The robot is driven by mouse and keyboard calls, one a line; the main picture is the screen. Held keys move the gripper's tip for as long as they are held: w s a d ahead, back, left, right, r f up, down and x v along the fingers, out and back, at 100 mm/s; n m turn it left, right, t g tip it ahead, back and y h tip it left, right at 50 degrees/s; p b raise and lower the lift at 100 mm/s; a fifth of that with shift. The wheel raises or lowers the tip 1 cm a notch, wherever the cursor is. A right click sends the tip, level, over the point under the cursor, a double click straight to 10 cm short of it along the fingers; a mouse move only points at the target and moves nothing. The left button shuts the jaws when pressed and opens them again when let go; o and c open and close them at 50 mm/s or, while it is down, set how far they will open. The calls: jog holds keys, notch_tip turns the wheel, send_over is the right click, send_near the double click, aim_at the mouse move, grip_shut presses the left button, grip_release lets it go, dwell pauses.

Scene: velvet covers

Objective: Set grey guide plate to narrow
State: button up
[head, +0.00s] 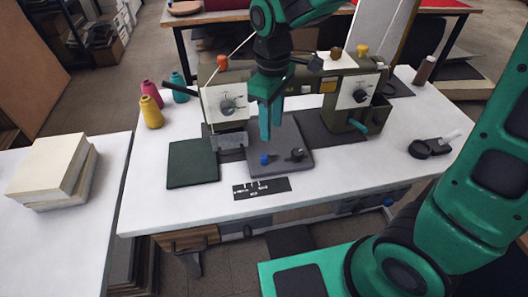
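A flat grey plate (290,166) lies on the white table below the sewing machine. It carries a blue knob (264,160) and a dark knob (297,154) near its front edge. A smaller grey metal piece (229,141) sits at its back left; I cannot tell which piece is the guide plate. A black card (262,188) with white marks lies in front; its marks are too small to read. My gripper (268,138) points down over the back left of the flat plate, its green fingers close together. Whether they touch anything is unclear. The arm hides part of the machine.
The olive machine has dials on its left (228,106) and right (360,96). A dark green pad (193,164) lies left of the plate. Thread cones (151,112) stand back left. A magnifier (430,147) lies at right. Stacked books (52,168) sit on the left table.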

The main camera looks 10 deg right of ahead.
aim_at(264, 155)
jog(key=shift+n, duration=0.4)
jog(key=f, duration=0.3)
jog(key=a+f, duration=0.1)
jog(key=f, duration=0.7)
jog(key=shift+a+f, duration=0.1)
jog(key=shift+a, duration=0.3)
grip_shut()
